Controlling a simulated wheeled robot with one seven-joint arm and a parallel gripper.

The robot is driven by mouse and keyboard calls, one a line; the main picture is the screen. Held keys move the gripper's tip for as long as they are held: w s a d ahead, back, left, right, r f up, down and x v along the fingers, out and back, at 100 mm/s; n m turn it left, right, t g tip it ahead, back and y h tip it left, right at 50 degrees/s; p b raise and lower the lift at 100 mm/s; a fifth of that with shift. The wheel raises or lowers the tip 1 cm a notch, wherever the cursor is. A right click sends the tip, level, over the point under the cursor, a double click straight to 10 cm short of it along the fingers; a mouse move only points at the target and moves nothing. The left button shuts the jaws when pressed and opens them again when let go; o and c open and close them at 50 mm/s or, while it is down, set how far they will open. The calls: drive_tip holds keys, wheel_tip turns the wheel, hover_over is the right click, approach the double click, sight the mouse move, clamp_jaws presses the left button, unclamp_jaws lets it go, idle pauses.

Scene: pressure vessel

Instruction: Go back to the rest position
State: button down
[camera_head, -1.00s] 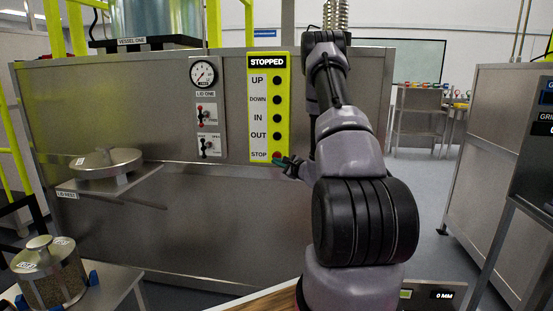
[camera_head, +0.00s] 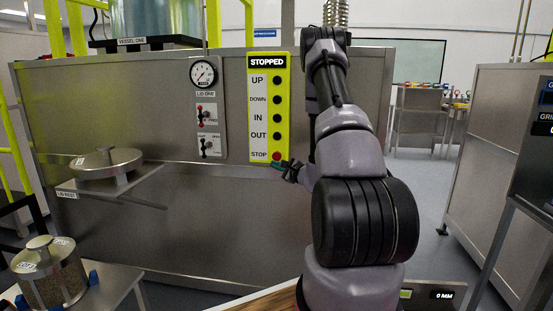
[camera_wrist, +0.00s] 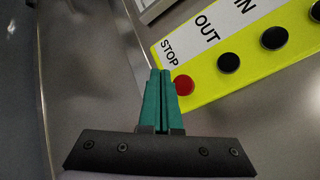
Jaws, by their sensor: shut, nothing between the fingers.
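My gripper (camera_head: 275,164) is shut and empty, with its green fingers together. In the head view it is just below the red STOP button (camera_head: 277,155) on the yellow control panel (camera_head: 257,146). In the wrist view the fingertips (camera_wrist: 160,76) lie to the left of the red STOP button (camera_wrist: 183,85), and I cannot tell how far they stand off the panel face. The panel's header reads STOPPED. Black buttons for UP, DOWN, IN and OUT run above STOP. My arm reaches forward, bent, at the middle right of the head view.
A steel cabinet wall (camera_head: 130,220) carries the panel, a pressure gauge (camera_head: 203,73) and toggle switches (camera_head: 209,117). A lid (camera_head: 106,164) rests on a shelf at the left. A lidded container (camera_head: 50,275) stands lower left. Open floor (camera_head: 420,215) lies right of my arm.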

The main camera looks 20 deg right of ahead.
drive_tip(key=s+a+r+n+g+y, duration=0.25)
drive_tip(key=a+r+n+y, duration=0.3)
drive_tip(key=a+r, duration=0.6)
drive_tip(key=s+a+r+n+g+y, duration=0.4)
drive_tip(key=s+a+r+n+g, duration=0.4)
drive_tip(key=s+a, duration=0.4)
drive_tip(key=s+d+r+n+h, duration=0.2)
drive_tip(key=s+r+n+h, duration=0.1)
drive_tip(key=s, duration=0.7)
drive_tip(key=s+d+r+n+h, duration=0.3)
drive_tip(key=s+r+h, duration=0.1)
drive_tip(key=s+h, duration=0.4)
drive_tip(key=shift+s+d+r+t, duration=0.2)
drive_tip(key=shift+s+r+t, duration=0.25)
drive_tip(key=shift+s, duration=0.5)
